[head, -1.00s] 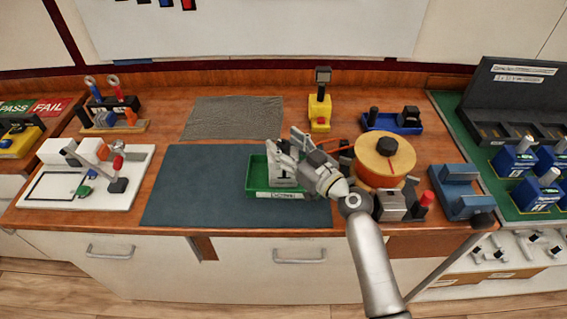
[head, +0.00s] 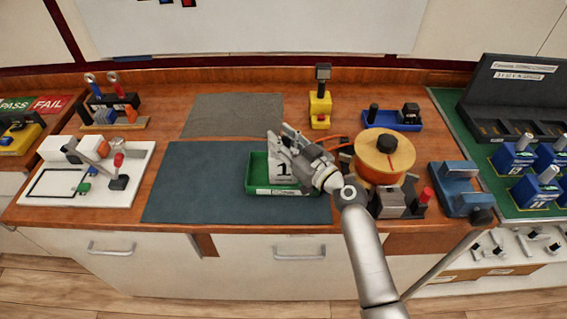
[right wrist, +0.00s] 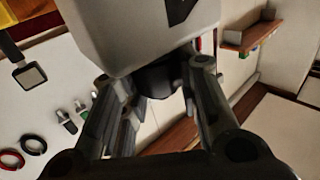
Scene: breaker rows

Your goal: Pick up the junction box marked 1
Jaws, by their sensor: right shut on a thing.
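The white junction box marked 1 (head: 283,171) is at the green tray (head: 256,181), its black 1 facing the front and its top leaning slightly left. My right gripper (head: 285,146) is shut on the upper part of the box. The box also fills the top of the right wrist view (right wrist: 135,35), between and beyond the fingers (right wrist: 158,80). I cannot tell whether its bottom is clear of the tray floor. My left gripper is not in view.
A dark mat (head: 195,185) lies left of the tray with free room. An orange spool (head: 384,160) and a grey block with a red knob (head: 395,203) stand close to my right wrist. A yellow device (head: 320,108) stands behind.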

